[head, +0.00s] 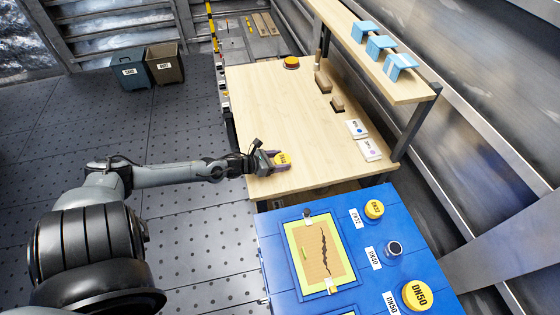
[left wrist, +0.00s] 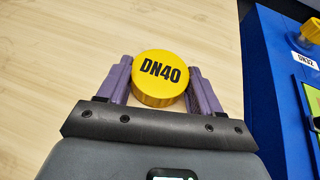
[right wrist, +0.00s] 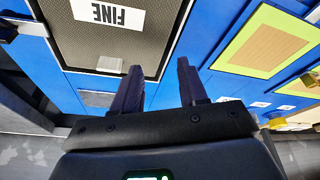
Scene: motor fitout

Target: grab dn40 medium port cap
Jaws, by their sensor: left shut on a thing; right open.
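The yellow DN40 cap (left wrist: 160,78) sits between the purple fingers of my left gripper (left wrist: 162,85), which is shut on it. In the head view the cap (head: 282,158) and my left gripper (head: 270,161) are over the near left part of the wooden table. The cap's label faces up in the left wrist view. My right gripper does not show in the head view.
The blue bench (head: 345,222) holds a yellow DN32 cap (head: 374,209), a large yellow DN50 cap (head: 417,295) and a dark round port (head: 394,248).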

